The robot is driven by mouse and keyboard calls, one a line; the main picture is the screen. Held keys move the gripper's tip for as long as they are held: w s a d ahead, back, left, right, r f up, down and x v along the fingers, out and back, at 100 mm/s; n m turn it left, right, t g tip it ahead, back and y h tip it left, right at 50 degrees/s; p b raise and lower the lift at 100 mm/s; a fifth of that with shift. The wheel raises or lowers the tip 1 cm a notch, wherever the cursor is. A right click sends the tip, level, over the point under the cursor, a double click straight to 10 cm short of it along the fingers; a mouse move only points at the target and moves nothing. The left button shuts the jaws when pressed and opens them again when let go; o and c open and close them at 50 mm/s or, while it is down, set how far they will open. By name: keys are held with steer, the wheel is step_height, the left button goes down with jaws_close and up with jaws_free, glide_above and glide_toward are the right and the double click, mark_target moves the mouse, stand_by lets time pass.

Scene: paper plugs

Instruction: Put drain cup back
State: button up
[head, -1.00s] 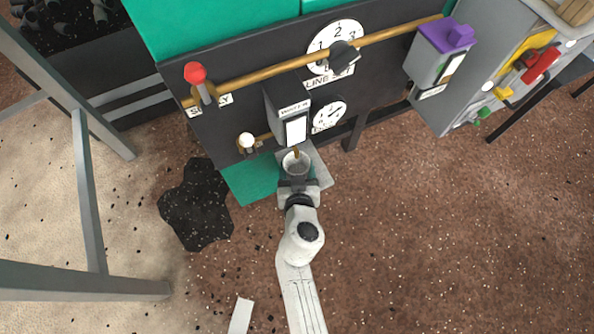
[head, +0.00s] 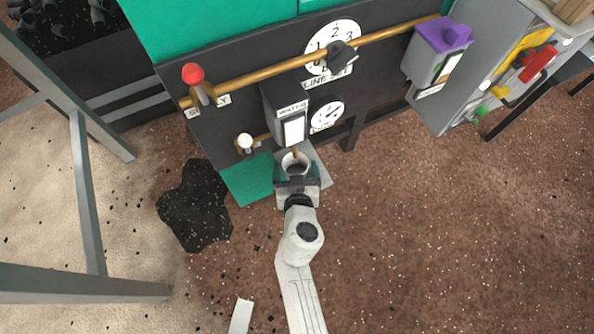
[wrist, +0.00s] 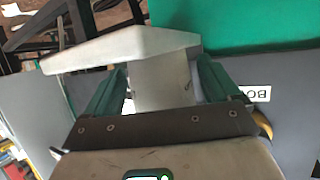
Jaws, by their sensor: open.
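The drain cup (head: 295,158) is a pale round cup with a dark inside, seen from above in the head view. It stands under the brass spout of the grey water box (head: 292,128), by a pale grey plate (head: 319,165). My gripper (head: 296,180) is open at the cup's near side, its green fingers spread apart. The cup's lower part is hidden behind my gripper. In the wrist view a pale grey block (wrist: 162,80) shows between the two green fingers; I cannot tell whether it is the cup or whether they touch it.
A dark panel carries a brass pipe (head: 375,38), a red-knobbed valve (head: 193,75), a white knob (head: 245,141) and dials. A green mat (head: 247,180) and a black spill (head: 194,207) lie left of my arm.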

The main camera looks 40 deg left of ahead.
steer(key=p+v, duration=0.3)
steer(key=v, duration=0.9)
steer(key=w+d+m+h, duration=0.4)
steer(key=d+h, duration=0.1)
steer(key=d, duration=0.9)
steer(key=w+d+m+h, duration=0.3)
steer(key=w+d+h, duration=0.15)
steer(key=d, duration=0.85)
steer(key=s+d+m+g+h, duration=0.2)
steer(key=s+d+g, duration=0.25)
steer(key=d, duration=0.65)
steer(key=s+d+r+g+y, duration=0.1)
steer(key=s+d+g, duration=0.1)
steer(key=s, duration=0.4)
steer(key=s+d+r+g, duration=0.2)
steer(key=s+d, duration=0.1)
steer(key=s, duration=0.4)
steer(key=shift+s+y, duration=0.2)
steer(key=shift+y, duration=0.15)
